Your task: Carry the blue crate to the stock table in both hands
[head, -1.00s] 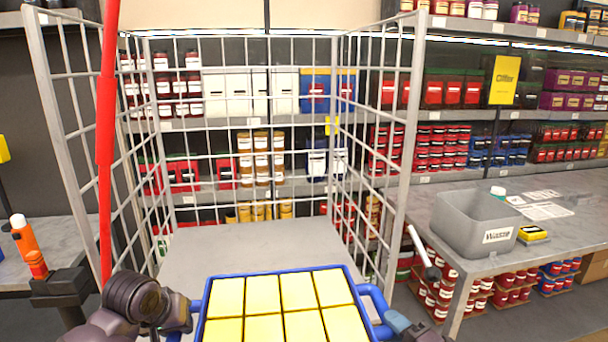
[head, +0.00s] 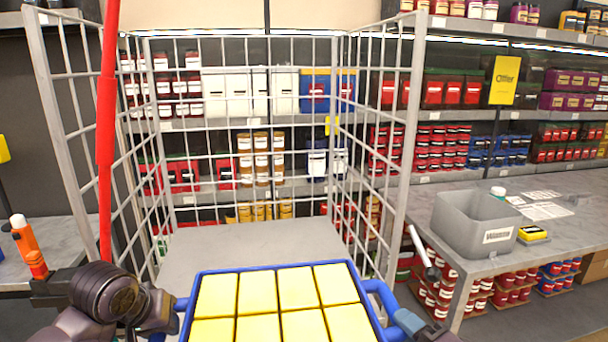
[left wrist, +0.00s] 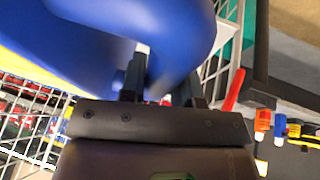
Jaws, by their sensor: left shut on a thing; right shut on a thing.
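The blue crate (head: 268,267) is at the bottom middle of the head view, filled with several yellow blocks (head: 257,292). It is in front of the grey shelf of a wire cage, and its near edge is cut off. My left gripper (head: 178,312) is shut on the crate's left handle; the left wrist view shows its jaws (left wrist: 160,82) at the blue handle (left wrist: 185,35). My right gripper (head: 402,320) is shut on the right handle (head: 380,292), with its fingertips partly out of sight. I cannot tell which table is the stock table.
The wire cage (head: 403,130) stands ahead, with a bare grey shelf (head: 250,245). At right a grey table (head: 500,275) holds a grey bin (head: 472,222) and papers. At left another table (head: 75,240) carries an orange bottle (head: 27,240). Stocked shelves stand behind.

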